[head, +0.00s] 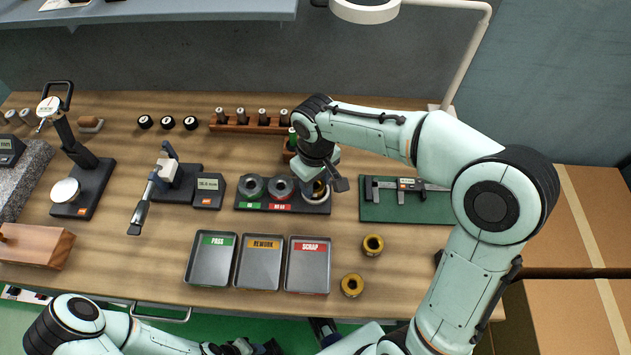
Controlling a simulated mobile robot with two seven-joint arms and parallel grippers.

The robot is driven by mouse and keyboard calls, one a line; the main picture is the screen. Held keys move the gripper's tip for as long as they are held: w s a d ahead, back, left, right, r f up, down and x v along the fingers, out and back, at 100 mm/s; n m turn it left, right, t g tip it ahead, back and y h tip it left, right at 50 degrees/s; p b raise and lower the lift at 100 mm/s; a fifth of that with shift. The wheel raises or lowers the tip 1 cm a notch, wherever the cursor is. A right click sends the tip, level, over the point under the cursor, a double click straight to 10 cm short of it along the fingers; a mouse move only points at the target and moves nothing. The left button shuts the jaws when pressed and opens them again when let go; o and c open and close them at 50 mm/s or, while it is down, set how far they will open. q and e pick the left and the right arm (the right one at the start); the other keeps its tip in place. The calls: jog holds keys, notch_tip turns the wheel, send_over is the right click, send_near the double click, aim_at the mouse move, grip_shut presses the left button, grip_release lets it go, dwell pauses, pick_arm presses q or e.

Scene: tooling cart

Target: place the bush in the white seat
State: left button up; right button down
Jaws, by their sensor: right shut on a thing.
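My right gripper (326,182) is shut on a brass bush (319,189), mostly hidden by the gripper. It is at the white seat (321,199), the rightmost ring on a dark gauge block (252,206). I cannot tell whether the bush is inside the white seat or just above it. The other two seats on the block are grey rings.
Three trays marked PASS (211,259), REWORK (258,263) and SCRAP (307,266) lie in front of the block. A caliper on a green mat (405,209) is to the right. A wooden rack of plug gauges (243,125) stands behind.

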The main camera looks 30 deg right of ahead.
jog(key=shift+f, duration=0.2)
jog(key=shift+f, duration=0.15)
jog(key=c, duration=0.6)
grip_release()
pick_arm(q)
jog(key=shift+f, duration=0.1)
pick_arm(e)
jog(key=shift+r, duration=0.45)
pick_arm(q)
jog(key=shift+w+r+p, duration=0.25)
jog(key=shift+r+p, duration=0.25)
jog(key=shift+r, duration=0.1)
jog(key=shift+w+r+p, duration=0.25)
jog(key=shift+r+p, duration=0.25)
jog(key=shift+r, duration=0.1)
pick_arm(e)
notch_tip(320, 180, up, 12)
jog(key=shift+f, duration=0.25)
